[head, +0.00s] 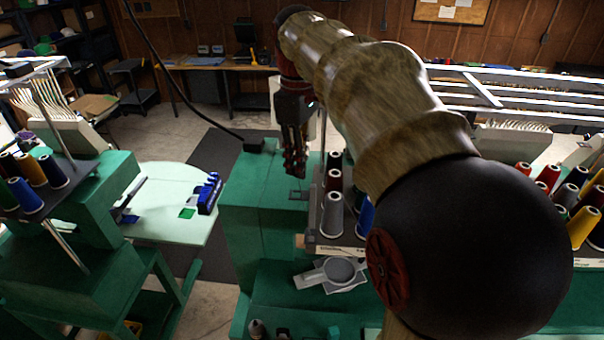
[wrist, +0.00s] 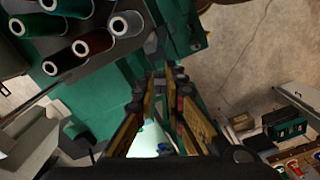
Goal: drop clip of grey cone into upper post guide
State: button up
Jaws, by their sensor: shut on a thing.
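The grey cone (head: 332,215) stands upright at the front left of the thread stand, beside dark red and blue cones. My gripper (head: 294,168) hangs fingers down above the green machine head, left of the cones. In the wrist view its two fingers (wrist: 166,78) are nearly together at the tips, over green machine surface. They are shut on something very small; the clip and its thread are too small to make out. A small dark bracket (head: 298,193) sits on the machine top just below the fingertips. I cannot tell whether it is the upper post guide.
Cones (wrist: 90,42) stand close beside my gripper in the wrist view. A grey round-cupped part (head: 341,272) lies on the lower green ledge. A pale green table (head: 165,228) holds a blue rack (head: 210,193) at left. A second machine with cones (head: 52,172) stands far left.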

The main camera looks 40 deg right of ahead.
jog(key=shift+w+f+b, duration=0.1)
jog(key=shift+f+b, duration=0.5)
jog(key=shift+f, duration=0.2)
jog(key=shift+f+b, duration=1.65)
jog(key=shift+f, duration=0.65)
jog(key=shift+f, duration=0.1)
jog(key=o, duration=0.8)
jog(key=shift+o, duration=0.3)
notch_tip(320, 180, up, 12)
jog(key=shift+r, duration=0.1)
